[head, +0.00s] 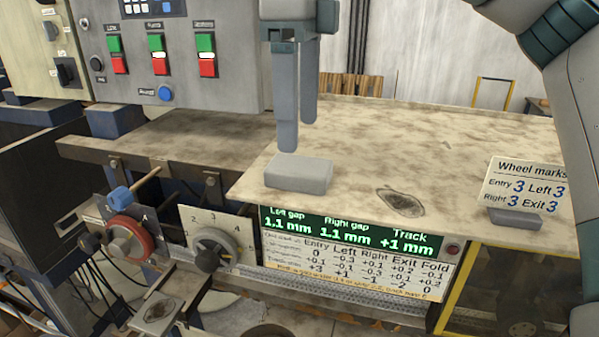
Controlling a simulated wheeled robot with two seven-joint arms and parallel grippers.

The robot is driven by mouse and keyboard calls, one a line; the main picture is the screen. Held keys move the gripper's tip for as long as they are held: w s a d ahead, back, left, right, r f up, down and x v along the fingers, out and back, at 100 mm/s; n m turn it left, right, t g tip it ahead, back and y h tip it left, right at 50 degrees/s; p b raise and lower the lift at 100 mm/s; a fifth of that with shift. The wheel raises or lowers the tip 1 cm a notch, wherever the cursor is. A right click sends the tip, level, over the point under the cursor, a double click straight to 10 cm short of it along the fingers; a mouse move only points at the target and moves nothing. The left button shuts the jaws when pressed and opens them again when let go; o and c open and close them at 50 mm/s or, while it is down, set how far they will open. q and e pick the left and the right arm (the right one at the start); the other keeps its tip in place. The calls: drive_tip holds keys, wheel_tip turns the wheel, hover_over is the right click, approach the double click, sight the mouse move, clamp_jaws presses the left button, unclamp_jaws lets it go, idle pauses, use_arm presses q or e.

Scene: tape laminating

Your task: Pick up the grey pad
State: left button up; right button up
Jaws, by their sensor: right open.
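The grey pad (298,174) is a small block lying flat near the front left edge of the worn, stained tabletop (440,150). My right gripper (298,135) points straight down over the pad, its two long grey fingers apart and with nothing between them. The nearer fingertip ends just at the pad's back upper edge in the picture; I cannot tell whether it touches. The pad is fully visible. My left gripper is not in view.
A "Wheel marks" card (525,184) stands in a grey holder (515,218) at the right. A control box (165,50) with green and red buttons rises at the back left. Below the front edge are a gap display (345,232), a red handwheel (130,240) and a grey dial (215,250).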

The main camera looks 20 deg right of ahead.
sight(299, 164)
drive_tip(key=shift+f, duration=0.85)
drive_tip(key=shift+f, duration=0.1)
drive_tip(key=shift+f+b, duration=1.45)
drive_tip(key=shift+f, duration=1.05)
drive_tip(key=shift+s, duration=0.1)
drive_tip(key=c, duration=1.1)
drive_tip(key=shift+r, duration=0.1)
